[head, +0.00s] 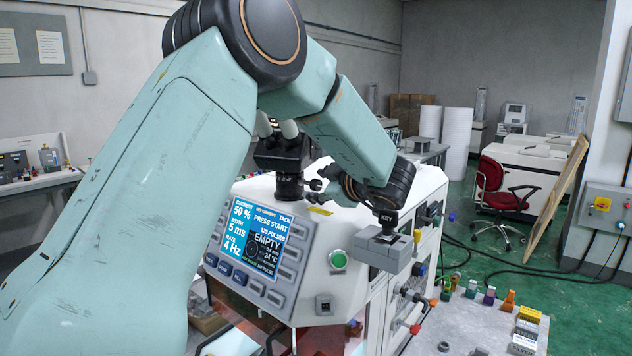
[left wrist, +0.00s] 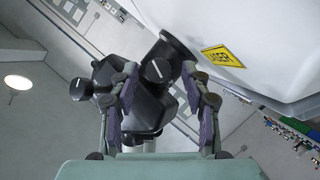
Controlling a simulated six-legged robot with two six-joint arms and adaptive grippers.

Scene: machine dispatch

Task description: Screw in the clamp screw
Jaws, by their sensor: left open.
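A black microscope head (head: 284,160) stands on the white machine (head: 340,235). My left gripper (head: 319,180) is just right of its mount, with its fingers toward it. In the left wrist view, the open gripper (left wrist: 160,88) has one finger on each side of the black head (left wrist: 150,105). A round dark knob-like end (left wrist: 157,70) shows between the fingertips; I cannot tell whether it is the clamp screw. Whether the fingers touch anything is unclear. My right gripper is not in view.
The machine has a lit screen (head: 256,240) and a green button (head: 338,260). A grey box with a KEY label (head: 384,246) sits on its right edge. A grey table (head: 480,325) with small coloured parts stands at the lower right. A yellow laser label (left wrist: 223,56) shows on the white housing.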

